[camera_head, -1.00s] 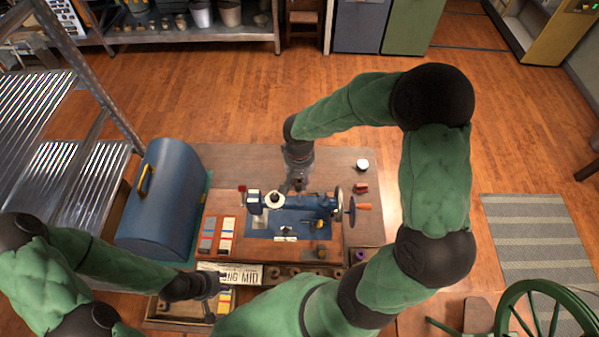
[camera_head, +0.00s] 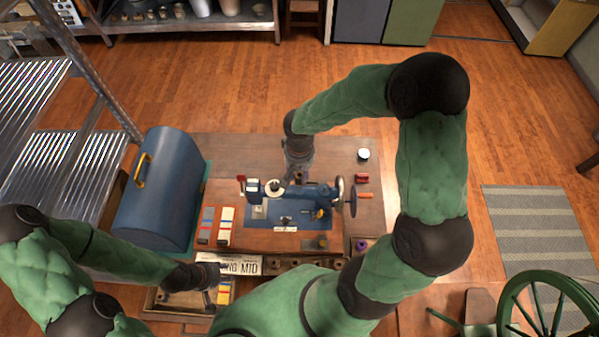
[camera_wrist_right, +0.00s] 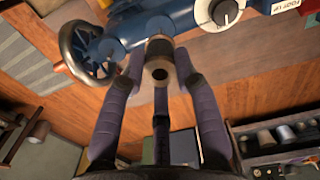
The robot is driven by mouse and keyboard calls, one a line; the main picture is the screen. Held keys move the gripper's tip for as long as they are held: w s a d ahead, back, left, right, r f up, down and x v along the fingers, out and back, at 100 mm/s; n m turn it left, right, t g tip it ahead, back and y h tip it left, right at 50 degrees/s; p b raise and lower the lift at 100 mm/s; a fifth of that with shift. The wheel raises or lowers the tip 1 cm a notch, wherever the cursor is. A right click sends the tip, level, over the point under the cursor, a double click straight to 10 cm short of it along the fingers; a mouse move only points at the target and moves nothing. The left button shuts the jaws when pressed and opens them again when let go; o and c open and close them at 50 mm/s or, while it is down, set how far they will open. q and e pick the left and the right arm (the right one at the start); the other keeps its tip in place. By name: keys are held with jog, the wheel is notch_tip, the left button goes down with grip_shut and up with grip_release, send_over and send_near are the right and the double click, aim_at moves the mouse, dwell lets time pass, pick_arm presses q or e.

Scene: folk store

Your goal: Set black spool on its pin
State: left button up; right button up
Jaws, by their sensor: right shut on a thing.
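The black spool (camera_wrist_right: 158,51), dark with tan ends, is between the fingertips of my right gripper (camera_wrist_right: 160,70) in the right wrist view. It is against or just above the blue arm of the sewing machine (camera_wrist_right: 192,18); I cannot tell if it touches. The pin is not distinguishable; the spool and fingers may cover it. In the head view my right gripper (camera_head: 298,178) is at the far side of the sewing machine (camera_head: 318,195), and the spool is hidden there. My left gripper (camera_head: 207,280) is over the open drawer at the front; its jaws are unclear.
A blue domed case (camera_head: 162,195) stands left on the table. Coloured cards (camera_head: 226,227) lie left of the machine. A handwheel (camera_head: 341,188) is at its right end. A purple spool (camera_head: 361,244) and a white-topped tin (camera_head: 363,155) are right. The table's back left is clear.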

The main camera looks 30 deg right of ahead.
jog(key=shift+f+b, duration=0.35)
jog(key=shift+b, duration=0.15)
dwell(0.6)
jog(key=shift+f, duration=0.2)
jog(key=shift+f+b, duration=0.35)
jog(key=shift+b, duration=0.2)
jog(key=shift+f+b, duration=0.7)
jog(key=shift+f+b, duration=0.35)
jog(key=shift+f+b, duration=0.25)
jog(key=shift+b, duration=0.05)
jog(key=o, duration=0.9)
